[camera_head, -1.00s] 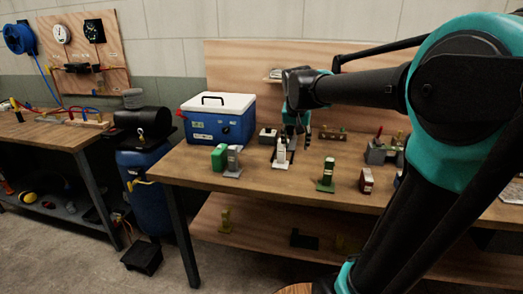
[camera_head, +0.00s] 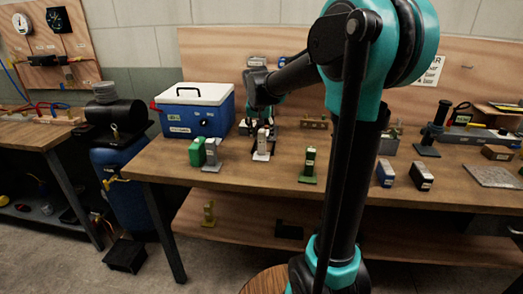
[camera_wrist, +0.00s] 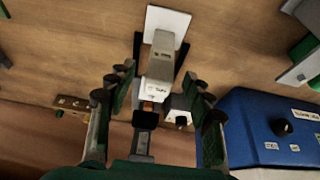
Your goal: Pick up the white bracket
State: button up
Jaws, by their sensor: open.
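The white bracket (camera_head: 262,146) stands on the wooden workbench, right of the cooler. In the wrist view the white bracket (camera_wrist: 160,65) shows its pale upright part and a square white base plate. My gripper (camera_wrist: 160,88) is open in the wrist view, with one finger on each side of the bracket's upright part. I cannot tell whether the fingers touch it. In the head view my gripper (camera_head: 268,112) is small and partly hidden, over the back of the bracket.
A blue and white cooler (camera_head: 195,110) stands at left. A green bracket (camera_head: 308,165) stands to the right.

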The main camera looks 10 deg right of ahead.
aim_at(262, 141)
jog(key=shift+x, duration=2.9)
jog(key=shift+w, duration=0.1)
jog(key=shift+c, duration=0.2)
grip_shut()
